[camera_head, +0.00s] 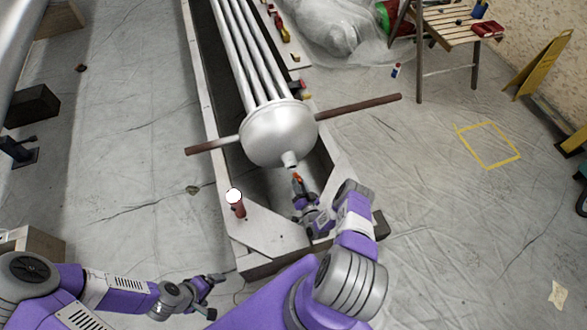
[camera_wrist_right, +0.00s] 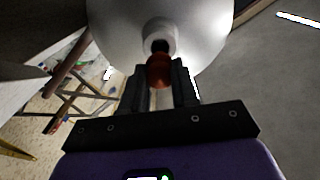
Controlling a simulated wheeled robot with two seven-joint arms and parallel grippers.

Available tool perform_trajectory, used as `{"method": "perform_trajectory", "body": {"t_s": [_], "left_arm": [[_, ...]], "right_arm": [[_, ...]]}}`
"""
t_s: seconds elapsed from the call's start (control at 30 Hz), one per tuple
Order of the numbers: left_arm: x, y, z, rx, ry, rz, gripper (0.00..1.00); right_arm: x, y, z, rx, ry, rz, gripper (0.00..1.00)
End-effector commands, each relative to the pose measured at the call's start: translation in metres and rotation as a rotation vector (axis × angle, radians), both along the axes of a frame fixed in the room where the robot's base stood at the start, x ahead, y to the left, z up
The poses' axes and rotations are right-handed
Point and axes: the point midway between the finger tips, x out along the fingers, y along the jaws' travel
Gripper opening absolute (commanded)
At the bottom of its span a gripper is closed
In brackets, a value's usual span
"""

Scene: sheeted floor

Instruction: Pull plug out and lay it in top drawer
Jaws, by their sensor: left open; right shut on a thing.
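The plug (camera_head: 297,176) is small and orange-red, just below the short nozzle (camera_head: 290,159) at the near end of a rounded metal vessel (camera_head: 278,134). In the right wrist view the plug (camera_wrist_right: 160,71) sits between the fingers of my right gripper (camera_wrist_right: 160,88), which is shut on it. A dark opening shows in the nozzle (camera_wrist_right: 160,32) behind the plug; I cannot tell whether the plug's far end is still inside. My left gripper (camera_head: 214,294) is open and empty, low at the left of the trough. I cannot make out a drawer.
The vessel and its pipes lie in a long pale trough (camera_head: 215,115). Brown bars (camera_head: 360,107) stick out on both sides. A red post with a white top (camera_head: 237,205) stands on the trough's near left corner. A wooden table (camera_head: 455,25) stands at the back right.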

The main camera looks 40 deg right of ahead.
Motion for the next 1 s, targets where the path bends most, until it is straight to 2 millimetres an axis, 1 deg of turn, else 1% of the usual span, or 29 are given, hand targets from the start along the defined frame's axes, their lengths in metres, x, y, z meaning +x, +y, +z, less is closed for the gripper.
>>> {"method": "perform_trajectory", "body": {"t_s": [0.53, 1.0], "left_arm": [[0.000, 0.000, 0.011, 0.000, 0.000, 0.000, 0.92], [0.000, 0.000, 0.011, 0.000, 0.000, 0.000, 0.92]], "right_arm": [[-0.032, 0.010, 0.001, 0.000, 0.001, 0.000, 0.00], [-0.034, 0.011, 0.000, 0.000, -0.001, 0.000, 0.00]]}}
